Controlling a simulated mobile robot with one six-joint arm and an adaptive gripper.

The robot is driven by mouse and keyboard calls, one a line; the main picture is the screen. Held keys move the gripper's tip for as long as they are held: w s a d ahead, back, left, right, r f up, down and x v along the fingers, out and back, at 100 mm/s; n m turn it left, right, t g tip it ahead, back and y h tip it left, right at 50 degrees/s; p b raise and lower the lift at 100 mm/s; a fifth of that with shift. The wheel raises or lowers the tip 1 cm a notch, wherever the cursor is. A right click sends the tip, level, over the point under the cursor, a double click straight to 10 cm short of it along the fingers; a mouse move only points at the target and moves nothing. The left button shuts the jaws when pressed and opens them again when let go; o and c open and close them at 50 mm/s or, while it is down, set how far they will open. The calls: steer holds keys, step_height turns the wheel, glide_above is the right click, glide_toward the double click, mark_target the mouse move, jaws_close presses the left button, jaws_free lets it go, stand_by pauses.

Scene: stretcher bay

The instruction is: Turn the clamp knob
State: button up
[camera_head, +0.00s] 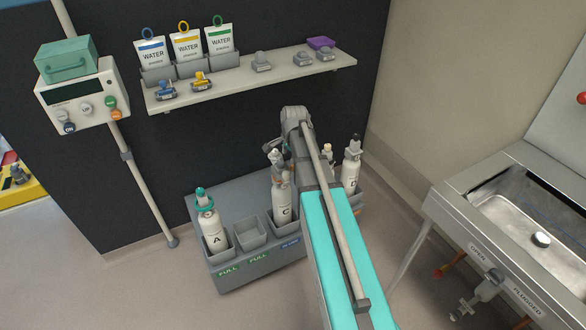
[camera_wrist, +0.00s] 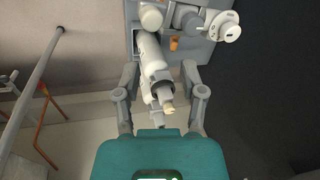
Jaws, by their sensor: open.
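My gripper (camera_wrist: 160,72) is open in the wrist view. In the body camera view my arm hides the gripper. I cannot tell for certain which part is the clamp knob. A white control box (camera_head: 80,100) on a slanted pole (camera_head: 145,190) carries several coloured knobs. The pole also has a grey collar (camera_head: 127,155).
A grey rack (camera_head: 215,183) holds cylinders, among them one marked A (camera_head: 211,230) and one marked C (camera_head: 352,170). A shelf (camera_head: 230,92) with water pouches and small clamps is on the dark wall. A steel sink (camera_head: 475,195) stands right, with pipes below. Floor at front left is clear.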

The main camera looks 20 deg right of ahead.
mark_target(293, 165)
steer(key=w+d+m, duration=0.2)
steer(key=d, duration=0.1)
steer(key=d+m, duration=0.1)
steer(key=shift+w+d, duration=0.25)
steer(key=shift+w, duration=0.15)
steer(key=shift+f, duration=0.2)
steer(key=b+x, duration=1.3)
steer(key=shift+w+d+f, duration=0.15)
steer(key=shift+w, duration=0.2)
stand_by(0.5)
